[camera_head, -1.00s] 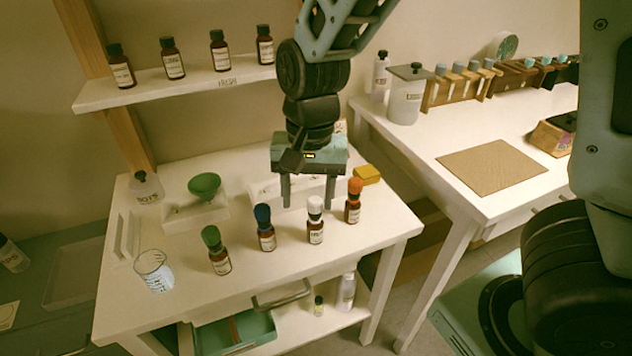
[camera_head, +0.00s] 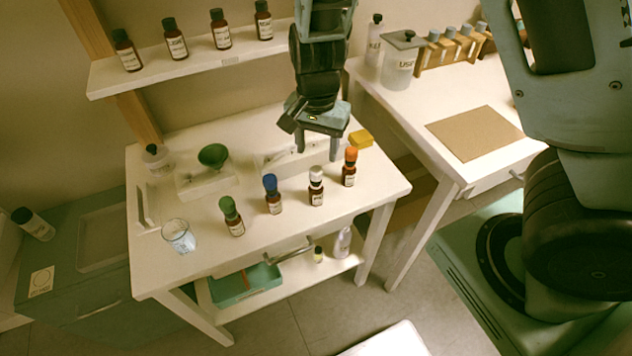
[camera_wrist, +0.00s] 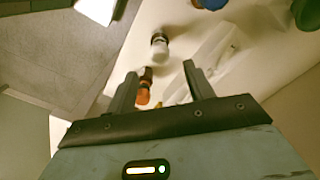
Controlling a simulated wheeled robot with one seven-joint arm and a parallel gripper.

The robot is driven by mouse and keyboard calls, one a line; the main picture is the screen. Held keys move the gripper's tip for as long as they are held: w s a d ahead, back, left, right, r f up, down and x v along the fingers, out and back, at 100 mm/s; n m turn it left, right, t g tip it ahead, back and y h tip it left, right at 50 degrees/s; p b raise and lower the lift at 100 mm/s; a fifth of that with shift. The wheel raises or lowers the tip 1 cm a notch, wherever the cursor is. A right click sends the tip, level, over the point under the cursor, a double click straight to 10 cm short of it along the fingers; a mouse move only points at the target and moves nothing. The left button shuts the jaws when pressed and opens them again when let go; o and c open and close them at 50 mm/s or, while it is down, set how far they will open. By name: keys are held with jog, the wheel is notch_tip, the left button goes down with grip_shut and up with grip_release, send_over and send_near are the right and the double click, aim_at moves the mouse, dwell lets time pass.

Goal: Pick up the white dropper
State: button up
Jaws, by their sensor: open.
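The white dropper (camera_head: 316,188) is a brown bottle with a white cap and a pale label. It stands upright on the white table in a row with green-capped (camera_head: 231,216), blue-capped (camera_head: 272,195) and orange-capped (camera_head: 349,167) bottles. My gripper (camera_head: 317,152) is open and empty, behind and above the white dropper in the head view, apart from it. In the wrist view the white dropper (camera_wrist: 159,47) shows beyond the open fingertips (camera_wrist: 160,70), roughly in line with the gap. The orange-capped bottle (camera_wrist: 144,90) shows between the fingers there.
A glass beaker (camera_head: 178,236) stands left of the row. A green bowl (camera_head: 213,155) and a yellow block (camera_head: 360,138) are behind it. A shelf (camera_head: 110,78) with several brown bottles is above. A second table with a brown mat (camera_head: 474,133) is at right.

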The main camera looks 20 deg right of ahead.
aim_at(316, 169)
notch_tip(316, 169, down, 9)
jog(key=shift+s+a+r, duration=0.1)
jog(key=shift+a, duration=0.05)
dwell(0.4)
jog(key=shift+c, duration=0.3)
jog(key=c, duration=0.6)
